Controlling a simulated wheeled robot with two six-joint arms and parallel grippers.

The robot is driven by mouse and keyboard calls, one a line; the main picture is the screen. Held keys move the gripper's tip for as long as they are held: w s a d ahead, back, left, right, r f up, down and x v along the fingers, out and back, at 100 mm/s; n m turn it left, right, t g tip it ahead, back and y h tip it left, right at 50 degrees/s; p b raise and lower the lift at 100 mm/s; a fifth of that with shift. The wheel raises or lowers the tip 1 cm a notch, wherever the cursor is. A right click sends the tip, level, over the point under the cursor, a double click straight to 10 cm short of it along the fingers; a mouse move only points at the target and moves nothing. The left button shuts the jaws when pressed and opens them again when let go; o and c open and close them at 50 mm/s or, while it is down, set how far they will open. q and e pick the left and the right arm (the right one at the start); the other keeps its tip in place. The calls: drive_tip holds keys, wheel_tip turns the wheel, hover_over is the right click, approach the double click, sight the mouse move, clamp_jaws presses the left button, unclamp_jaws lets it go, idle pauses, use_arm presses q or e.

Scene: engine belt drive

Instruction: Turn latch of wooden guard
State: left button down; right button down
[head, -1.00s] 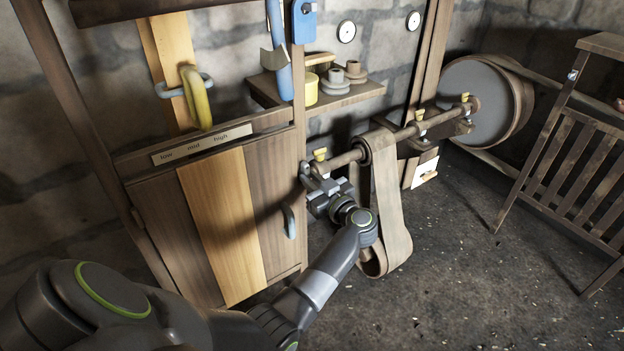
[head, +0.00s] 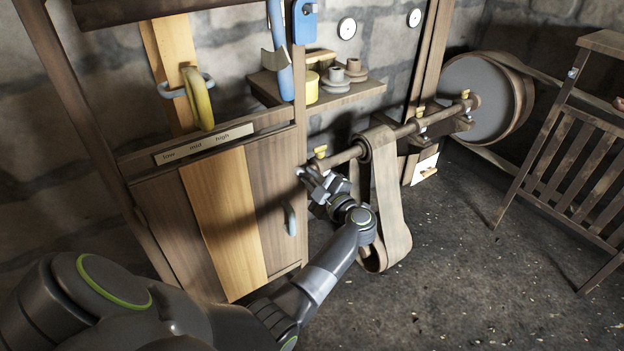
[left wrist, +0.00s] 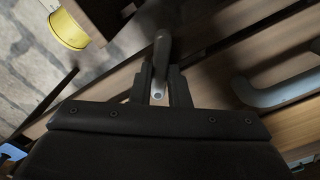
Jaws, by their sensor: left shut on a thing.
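The wooden guard (head: 228,222) is a planked panel with a paler middle board, on the left of the head view. A grey-blue handle (head: 289,219) is on its right part. My left gripper (head: 312,180) is at the guard's upper right edge, shut on the small grey latch. In the left wrist view the latch (left wrist: 161,50) is a grey lever standing out between the two fingers (left wrist: 160,85), with a light screwed plate at its base. The fingers hide part of the latch in the head view. My right gripper is not in view.
A shaft with a belt (head: 388,205) runs just right of my left gripper. A label strip (head: 203,144) reading low, mid, high is above the guard. A shelf (head: 345,95) with pots is behind. A slatted wooden frame (head: 580,150) stands at right over open floor.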

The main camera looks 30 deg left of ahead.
use_arm(q)
drive_tip(key=n+b, duration=0.1)
drive_tip(key=n, duration=0.3)
drive_tip(key=shift+f, duration=0.2)
drive_tip(key=shift+n+b, duration=0.5)
drive_tip(key=shift+n, duration=0.9)
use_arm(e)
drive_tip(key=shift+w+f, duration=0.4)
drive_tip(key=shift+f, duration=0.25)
use_arm(q)
drive_tip(key=shift+b, duration=0.3)
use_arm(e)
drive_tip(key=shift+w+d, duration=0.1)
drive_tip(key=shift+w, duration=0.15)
use_arm(q)
drive_tip(key=c, duration=1.4)
unclamp_jaws()
